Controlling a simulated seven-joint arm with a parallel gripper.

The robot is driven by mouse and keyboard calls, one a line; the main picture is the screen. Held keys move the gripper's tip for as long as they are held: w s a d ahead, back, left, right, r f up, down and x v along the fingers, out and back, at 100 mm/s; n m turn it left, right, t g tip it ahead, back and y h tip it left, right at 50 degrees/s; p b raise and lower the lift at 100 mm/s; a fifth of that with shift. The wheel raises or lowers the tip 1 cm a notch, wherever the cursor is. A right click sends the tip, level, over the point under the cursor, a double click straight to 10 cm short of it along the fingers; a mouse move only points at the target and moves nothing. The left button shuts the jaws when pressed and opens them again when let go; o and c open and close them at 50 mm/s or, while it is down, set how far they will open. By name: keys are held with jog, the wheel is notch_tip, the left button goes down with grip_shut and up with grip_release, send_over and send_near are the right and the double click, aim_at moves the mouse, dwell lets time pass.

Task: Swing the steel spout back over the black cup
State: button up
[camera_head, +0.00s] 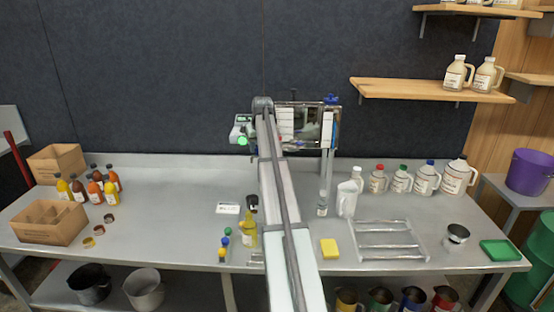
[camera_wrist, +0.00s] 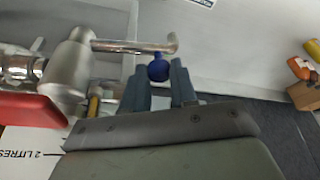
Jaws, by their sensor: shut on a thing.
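The steel spout (camera_wrist: 130,46) runs level across the upper left of the wrist view, out of a thick steel fitting, and bends at its right end. A blue ball knob (camera_wrist: 158,70) sits just below that end. My gripper (camera_wrist: 162,70) is shut on the knob, with a grey finger on each side. No cup shows below the spout in the wrist view. In the head view a small black object, likely the black cup (camera_head: 252,202), stands on the bench left of my arm. My arm hides part of the steel unit (camera_head: 300,125), and I cannot make out the gripper there.
A red part (camera_wrist: 30,108) and a white surface marked "2 LITRES" (camera_wrist: 30,145) lie close left of my gripper. Jugs (camera_head: 400,180) and a rack (camera_head: 388,240) fill the right. The bench's left middle is fairly clear.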

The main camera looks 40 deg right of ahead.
jog(key=shift+w+d, duration=0.1)
jog(key=shift+w, duration=0.05)
jog(key=shift+w+d, duration=0.35)
jog(key=shift+w, duration=0.05)
jog(key=o, duration=0.6)
jog(key=shift+v, duration=2.55)
